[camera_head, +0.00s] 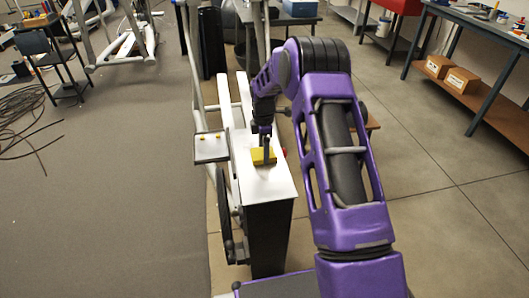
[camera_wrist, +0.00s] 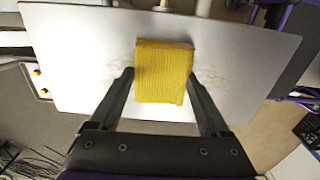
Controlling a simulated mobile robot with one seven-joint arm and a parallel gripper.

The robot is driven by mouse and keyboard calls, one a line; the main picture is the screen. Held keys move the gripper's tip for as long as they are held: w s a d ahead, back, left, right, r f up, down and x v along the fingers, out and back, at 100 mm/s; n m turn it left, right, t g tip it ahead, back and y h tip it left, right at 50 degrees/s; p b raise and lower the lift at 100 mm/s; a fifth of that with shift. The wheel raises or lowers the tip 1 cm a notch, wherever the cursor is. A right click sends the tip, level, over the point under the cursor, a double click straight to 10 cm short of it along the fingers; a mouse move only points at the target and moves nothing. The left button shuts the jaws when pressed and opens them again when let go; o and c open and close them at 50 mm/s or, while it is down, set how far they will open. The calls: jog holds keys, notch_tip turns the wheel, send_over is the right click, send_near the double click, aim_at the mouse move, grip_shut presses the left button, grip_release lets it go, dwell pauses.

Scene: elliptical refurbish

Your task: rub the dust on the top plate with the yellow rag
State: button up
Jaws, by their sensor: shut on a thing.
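The yellow rag (camera_wrist: 164,75) is a folded block between my gripper's fingers, over the top plate; it also shows in the head view (camera_head: 259,157). My gripper (camera_wrist: 164,82) is shut on the rag, one finger on each side; in the head view my gripper (camera_head: 265,148) comes down from above. The white top plate (camera_wrist: 80,60) spans the wrist view; in the head view the top plate (camera_head: 262,185) caps a dark box-shaped body. Faint tan dust (camera_wrist: 210,72) shows on the plate beside the rag. I cannot tell whether the rag touches the plate.
A small tray (camera_head: 211,149) with yellow pieces sits left of the plate. White machine rails (camera_head: 238,98) run behind it. A workbench (camera_head: 475,40) with cardboard boxes stands at the right. Cables (camera_head: 30,115) lie on the floor at left. The grey floor at lower left is clear.

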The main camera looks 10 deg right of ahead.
jog(key=shift+w+f+b, duration=0.2)
jog(key=shift+w+b, duration=0.2)
jog(key=shift+w, duration=2.2)
jog(key=shift+w+r+b, duration=0.15)
jog(key=shift+w+b, duration=0.2)
jog(key=shift+w, duration=2)
